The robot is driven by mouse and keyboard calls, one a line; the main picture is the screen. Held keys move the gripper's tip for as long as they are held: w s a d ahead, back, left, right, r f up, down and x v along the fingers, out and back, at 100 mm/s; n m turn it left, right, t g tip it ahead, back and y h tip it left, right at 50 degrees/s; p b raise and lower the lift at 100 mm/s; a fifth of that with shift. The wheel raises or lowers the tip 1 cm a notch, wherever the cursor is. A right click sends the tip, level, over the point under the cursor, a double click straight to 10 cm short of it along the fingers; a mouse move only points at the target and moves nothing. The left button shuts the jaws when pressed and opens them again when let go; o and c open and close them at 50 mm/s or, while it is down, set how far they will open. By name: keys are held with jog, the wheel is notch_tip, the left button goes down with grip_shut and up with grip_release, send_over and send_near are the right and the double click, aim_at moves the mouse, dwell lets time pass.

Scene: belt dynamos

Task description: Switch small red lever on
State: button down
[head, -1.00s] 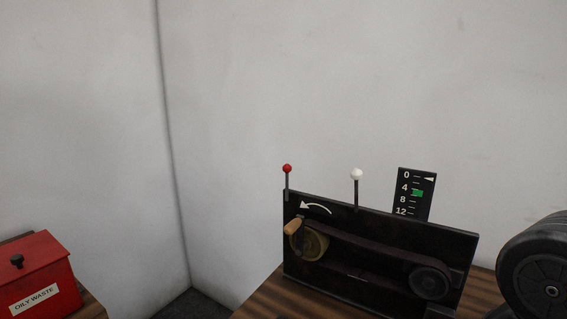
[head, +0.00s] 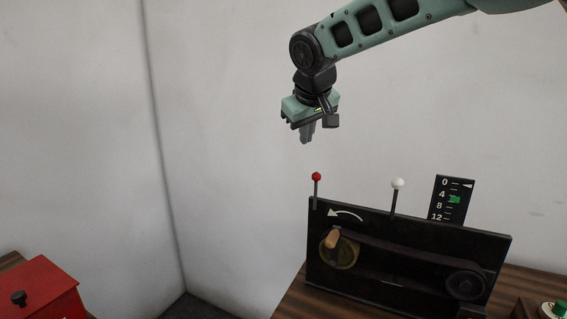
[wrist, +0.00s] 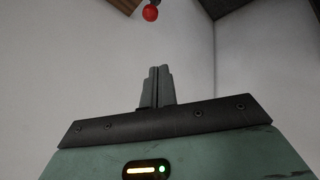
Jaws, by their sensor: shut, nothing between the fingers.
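The small red lever (head: 316,178) is a thin grey rod with a red ball on top. It stands upright at the left end of the black dynamo panel (head: 420,237). In the wrist view its red ball (wrist: 150,13) shows at the top edge, beyond the fingertips. My gripper (head: 306,141) points down above the red ball and a little to its left, apart from it. Its fingers are shut together with nothing between them, as the wrist view also shows (wrist: 160,70). A similar lever with a white ball (head: 397,184) stands to the right.
The panel carries a wooden crank handle (head: 332,238), belt wheels and a white curved arrow. A scale plate (head: 451,199) with a green mark stands behind it. A red box (head: 45,292) is at lower left. A green button (head: 560,307) is at lower right. The air around the levers is clear.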

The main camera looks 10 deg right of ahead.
jog(key=shift+w+a+r, duration=0.1)
jog(key=shift+w+r, duration=0.05)
jog(key=shift+w, duration=0.05)
jog(key=p, duration=0.5)
send_over(316, 192)
jog(key=w+a, duration=0.1)
jog(key=w, duration=0.1)
jog(key=shift+f, duration=4.55)
jog(key=shift+s, duration=0.25)
jog(key=shift+a+f+b, duration=0.1)
jog(key=shift+f+b, duration=0.05)
jog(key=shift+b, duration=0.3)
jog(key=shift+s+a+b, duration=0.1)
jog(key=shift+s+b, duration=0.1)
jog(key=shift+b, duration=0.65)
